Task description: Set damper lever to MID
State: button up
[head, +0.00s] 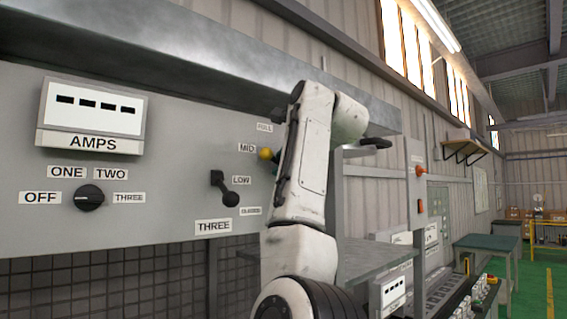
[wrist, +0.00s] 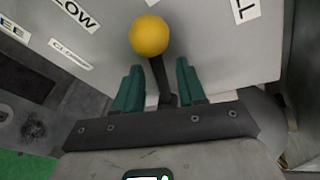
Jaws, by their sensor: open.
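The damper lever has a yellow ball knob (head: 266,153), which shows just right of the MID label (head: 247,147) in the head view. In the wrist view the yellow knob (wrist: 149,35) sits at the top end of a dark stem (wrist: 158,75). My gripper (wrist: 158,68) is open, with one green finger on each side of the stem. Gaps show between the stem and both fingers. The knob lies beyond the fingertips in the picture. In the head view my arm hides the gripper and the rest of the lever.
The FULL (head: 265,127), LOW (head: 242,180) and CLOSED (head: 251,211) labels are on the same grey panel. A black-knobbed lever (head: 230,198) stands left of my arm. Farther left are a rotary knob (head: 89,197) and an AMPS display (head: 93,113). A metal ledge overhangs above.

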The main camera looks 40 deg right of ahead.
jog(key=b+v, duration=0.4)
jog(key=v, duration=0.6)
jog(key=shift+s, duration=0.35)
jog(key=shift+a, duration=0.1)
